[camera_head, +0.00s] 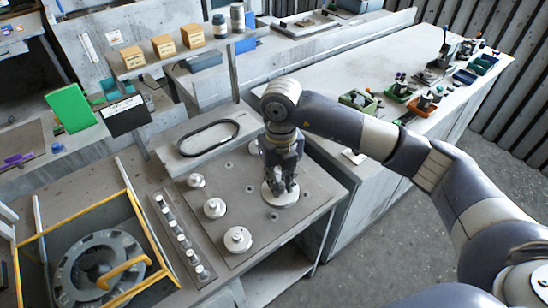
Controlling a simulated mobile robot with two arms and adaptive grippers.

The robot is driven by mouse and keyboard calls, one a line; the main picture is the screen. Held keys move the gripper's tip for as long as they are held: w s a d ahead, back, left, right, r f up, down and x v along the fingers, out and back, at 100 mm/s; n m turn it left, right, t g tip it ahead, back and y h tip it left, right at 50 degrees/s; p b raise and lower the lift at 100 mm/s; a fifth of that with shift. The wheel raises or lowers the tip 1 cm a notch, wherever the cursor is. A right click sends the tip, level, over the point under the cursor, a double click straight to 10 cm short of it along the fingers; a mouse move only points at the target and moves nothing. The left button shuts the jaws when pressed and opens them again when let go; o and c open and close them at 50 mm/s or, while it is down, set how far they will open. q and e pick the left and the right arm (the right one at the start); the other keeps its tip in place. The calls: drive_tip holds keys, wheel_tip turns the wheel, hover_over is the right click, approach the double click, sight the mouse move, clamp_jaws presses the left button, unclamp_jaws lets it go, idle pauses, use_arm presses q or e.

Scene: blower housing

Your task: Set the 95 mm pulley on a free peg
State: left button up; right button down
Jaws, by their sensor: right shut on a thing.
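My right gripper (283,180) points down over the right part of a grey board (262,222) on the bench. It is shut on a pale round pulley (281,200), whose wide rim shows below the fingers. I take this to be the 95 mm pulley, but no size marking is readable. Whether it touches the board or hangs just above it, I cannot tell. Three other pale pulleys stand on the board to its left: a small one (195,181), a middle one (214,208) and a larger one (237,239). Free pegs are too small to make out. My left gripper is out of view.
A black belt loop (208,138) lies behind the board. A strip of several small metal parts (180,238) is at its left. A yellow-framed box (72,211) holds a grey round housing (100,267). Bins and tools crowd the right bench (375,150).

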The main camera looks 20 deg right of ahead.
drive_tip(key=r+m, duration=0.1)
drive_tip(key=w+r+m, duration=0.1)
drive_tip(key=m, duration=0.1)
drive_tip(key=r+m+p, duration=0.1)
drive_tip(key=shift+w+a+r+m, duration=0.3)
drive_tip(key=shift+w+a+m, duration=0.05)
drive_tip(key=shift+a+m, duration=0.05)
drive_tip(key=shift+w+r+m, duration=0.15)
drive_tip(key=shift+r+m, duration=0.15)
drive_tip(key=shift+m, duration=0.3)
drive_tip(key=shift+f, duration=0.4)
wheel_tip(320, 180, down, 14)
drive_tip(key=b, duration=0.8)
drive_tip(key=shift+r, duration=0.1)
drive_tip(key=shift+f+b, duration=0.85)
drive_tip(key=shift+b, duration=0.05)
drive_tip(key=shift+f+b, duration=0.15)
drive_tip(key=shift+b, duration=0.2)
drive_tip(key=shift+f, duration=0.15)
drive_tip(key=shift+f+b, duration=0.4)
drive_tip(key=shift+b, duration=0.1)
drive_tip(key=shift+f, duration=0.1)
